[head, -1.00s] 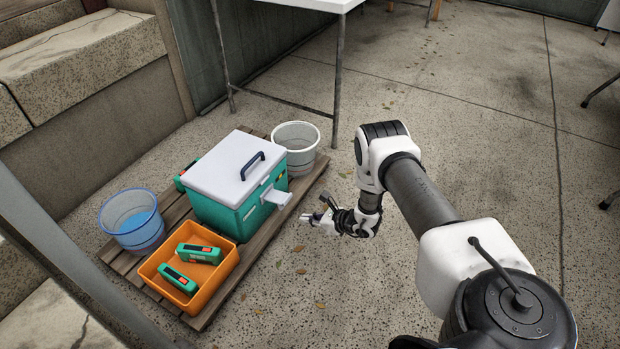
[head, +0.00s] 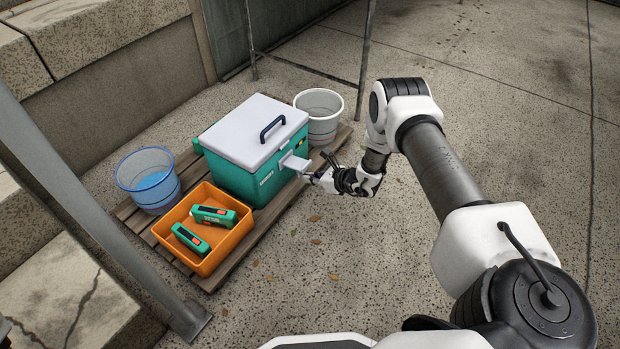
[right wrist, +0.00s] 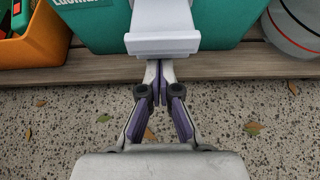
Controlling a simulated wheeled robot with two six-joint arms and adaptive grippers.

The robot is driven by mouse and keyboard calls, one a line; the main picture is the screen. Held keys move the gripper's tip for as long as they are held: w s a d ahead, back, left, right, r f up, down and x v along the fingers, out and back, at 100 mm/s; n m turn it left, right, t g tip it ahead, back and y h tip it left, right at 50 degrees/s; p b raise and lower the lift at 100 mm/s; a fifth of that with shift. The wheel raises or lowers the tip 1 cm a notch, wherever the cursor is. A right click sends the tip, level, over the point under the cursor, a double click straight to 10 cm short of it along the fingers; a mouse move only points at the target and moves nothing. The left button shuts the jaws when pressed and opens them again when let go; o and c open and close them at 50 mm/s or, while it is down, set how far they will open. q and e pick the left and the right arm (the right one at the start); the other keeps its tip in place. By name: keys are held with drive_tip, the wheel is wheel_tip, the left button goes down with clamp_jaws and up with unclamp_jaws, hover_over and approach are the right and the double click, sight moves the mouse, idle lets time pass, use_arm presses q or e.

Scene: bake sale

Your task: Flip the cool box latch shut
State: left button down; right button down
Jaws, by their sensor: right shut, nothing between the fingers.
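The cool box (head: 232,175) is green with a white lid (head: 254,132) and a dark handle, and it stands on a wooden pallet. The lid lies flat on the box. The pale latch (head: 296,162) sticks outward from the box's front face; it also shows in the right wrist view (right wrist: 163,38). My right gripper (head: 312,177) is shut and empty, with its fingertips (right wrist: 160,75) just at the outer end of the latch, seemingly beneath it. Whether they touch it I cannot tell.
On the pallet (head: 213,277) stand an orange crate (head: 206,262) with green and orange packs, a blue bucket (head: 149,181) of water and a white bucket (head: 320,114). A grey post (head: 95,205) crosses at left. Open ground lies right of the pallet.

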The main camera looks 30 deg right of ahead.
drive_tip(key=shift+r, duration=0.15)
drive_tip(key=shift+r+p, duration=0.15)
drive_tip(key=shift+p, duration=0.3)
